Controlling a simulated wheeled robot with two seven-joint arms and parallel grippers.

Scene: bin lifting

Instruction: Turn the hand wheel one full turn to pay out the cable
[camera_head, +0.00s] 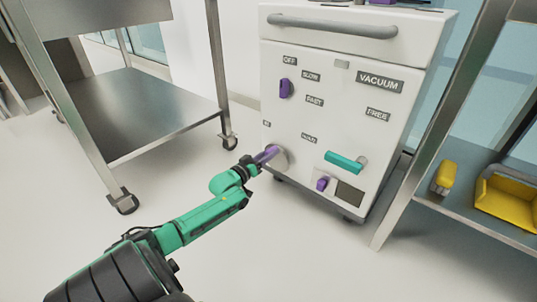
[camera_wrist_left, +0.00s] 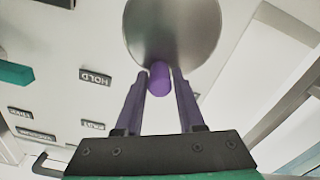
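The hand wheel (camera_head: 280,158) is a round grey disc low on the left of the white machine's front. In the left wrist view the disc (camera_wrist_left: 172,28) fills the top middle, and its short purple knob (camera_wrist_left: 159,79) sticks out at the lower rim. My left gripper (camera_head: 266,154) is at the wheel in the head view and covers part of it. In the left wrist view its two purple fingers (camera_wrist_left: 160,84) stand apart on either side of the knob, with narrow gaps showing. The cable cannot be made out. My right gripper is not in view.
The white machine (camera_head: 338,60) carries a purple switch (camera_head: 285,88), a teal handle (camera_head: 344,161), a small purple knob (camera_head: 322,184) and several labels. A metal cart (camera_head: 140,108) stands left. A shelf (camera_head: 470,205) with a yellow bin (camera_head: 508,200) stands right.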

